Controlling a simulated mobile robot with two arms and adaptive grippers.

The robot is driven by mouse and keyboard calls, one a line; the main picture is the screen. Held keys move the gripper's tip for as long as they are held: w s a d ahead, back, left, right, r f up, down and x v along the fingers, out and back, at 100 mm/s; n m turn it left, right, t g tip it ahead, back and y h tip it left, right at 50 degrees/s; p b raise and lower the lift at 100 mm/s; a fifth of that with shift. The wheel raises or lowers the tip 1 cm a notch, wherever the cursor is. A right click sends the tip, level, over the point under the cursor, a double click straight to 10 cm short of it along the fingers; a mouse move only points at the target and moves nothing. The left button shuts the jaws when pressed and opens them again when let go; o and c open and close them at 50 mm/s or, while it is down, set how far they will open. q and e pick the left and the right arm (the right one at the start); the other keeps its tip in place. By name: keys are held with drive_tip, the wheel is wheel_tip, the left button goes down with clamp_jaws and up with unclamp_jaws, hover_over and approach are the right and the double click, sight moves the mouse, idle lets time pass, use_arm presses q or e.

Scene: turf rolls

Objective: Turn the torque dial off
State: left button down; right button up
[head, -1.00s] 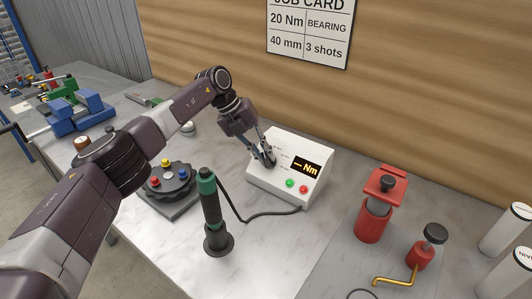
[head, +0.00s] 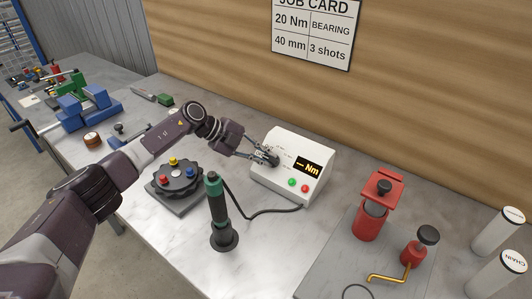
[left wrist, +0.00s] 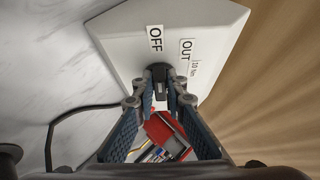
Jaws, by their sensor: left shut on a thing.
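The torque controller is a white box (head: 262,183) on the bench, with a lit display (head: 308,168) reading dashes and "Nm". My left gripper (head: 270,158) is at the left part of its sloped face, shut on the black torque dial (left wrist: 159,74). In the left wrist view the fingertips (left wrist: 160,92) sit on both sides of the dial. Labels "OFF" (left wrist: 155,39), "OUT" (left wrist: 186,50) and "10 Nm" show around it. The fingers hide much of the dial, and I cannot tell its exact setting. My right gripper is not in view.
A green and black torque tool (head: 217,212) stands in front of the box, its cable running to it. A round fixture with coloured knobs (head: 174,180) stands left. Red tools (head: 370,219) and white cylinders (head: 497,231) stand right. A job card (head: 315,32) hangs behind.

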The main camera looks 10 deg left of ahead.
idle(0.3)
use_arm(q)
drive_tip(key=c, duration=2.2)
unclamp_jaws()
drive_tip(key=shift+c, duration=0.2)
drive_tip(key=shift+a+r, duration=0.1)
drive_tip(key=shift+a, duration=0.05)
drive_tip(key=v, duration=1.1)
drive_tip(key=shift+s+a, duration=0.3)
drive_tip(key=shift+r, duration=0.15)
